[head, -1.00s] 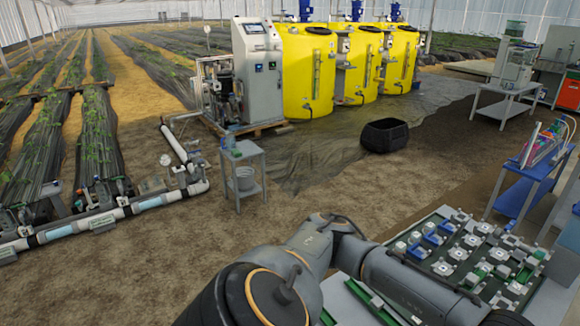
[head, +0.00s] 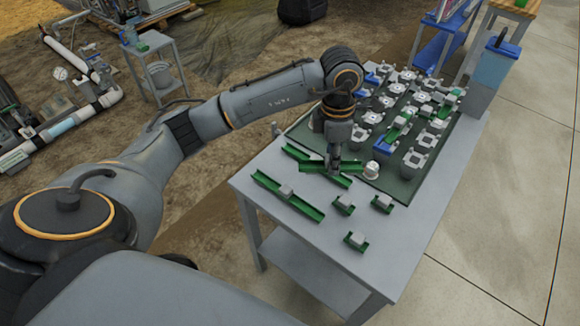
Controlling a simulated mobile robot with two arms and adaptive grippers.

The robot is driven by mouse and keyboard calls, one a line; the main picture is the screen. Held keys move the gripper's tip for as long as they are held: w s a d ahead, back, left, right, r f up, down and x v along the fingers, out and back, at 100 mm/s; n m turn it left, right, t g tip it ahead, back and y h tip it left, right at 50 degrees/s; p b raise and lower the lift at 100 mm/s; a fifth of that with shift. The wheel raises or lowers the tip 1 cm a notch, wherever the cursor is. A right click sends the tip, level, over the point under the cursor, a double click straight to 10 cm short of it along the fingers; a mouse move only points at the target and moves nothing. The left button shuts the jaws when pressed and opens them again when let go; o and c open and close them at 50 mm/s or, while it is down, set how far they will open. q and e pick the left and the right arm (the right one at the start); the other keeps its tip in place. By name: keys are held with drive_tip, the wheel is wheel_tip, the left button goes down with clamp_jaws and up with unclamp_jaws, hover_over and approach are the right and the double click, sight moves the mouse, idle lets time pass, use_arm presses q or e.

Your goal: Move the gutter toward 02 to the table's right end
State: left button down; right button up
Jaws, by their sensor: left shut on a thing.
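My left gripper (head: 334,166) points down over the grey table (head: 420,225) and is shut on a green gutter (head: 312,166). Its fingers hide the gutter's middle. Another long green gutter (head: 297,152) lies at an angle just behind and below the held one, partly covered. A further long green gutter (head: 268,184) with a grey block on it lies on the bare front-left of the table. No label 02 can be read. My right gripper is not in view.
A dark green board (head: 383,185) with several grey, blue and green fittings covers the table's middle and far part.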

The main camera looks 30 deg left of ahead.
use_arm(q)
drive_tip(key=w+f+n+y+b, duration=0.15)
drive_tip(key=w+n, duration=0.35)
drive_tip(key=n, duration=0.9)
drive_tip(key=w+n+b, duration=0.3)
drive_tip(key=w+n, duration=0.2)
drive_tip(key=n, duration=0.9)
drive_tip(key=s+a+f, duration=0.2)
drive_tip(key=a, duration=0.2)
drive_tip(key=s+a+f+p, duration=0.1)
drive_tip(key=s+a+f, duration=0.1)
drive_tip(key=a+f, duration=0.1)
drive_tip(key=s+a+f, duration=0.3)
drive_tip(key=a, duration=0.2)
drive_tip(key=shift+f+p, duration=0.2)
drive_tip(key=shift+p, duration=0.15)
drive_tip(key=f, duration=0.2)
drive_tip(key=a+f, duration=0.1)
drive_tip(key=shift+s+f+p, duration=0.2)
drive_tip(key=shift+s+p, duration=0.1)
drive_tip(key=shift+p, duration=0.05)
drive_tip(key=shift+w+f, duration=0.1)
drive_tip(key=shift+f, duration=0.35)
drive_tip(key=shift+f, duration=0.1)
drive_tip(key=c, duration=1.1)
unclamp_jaws()
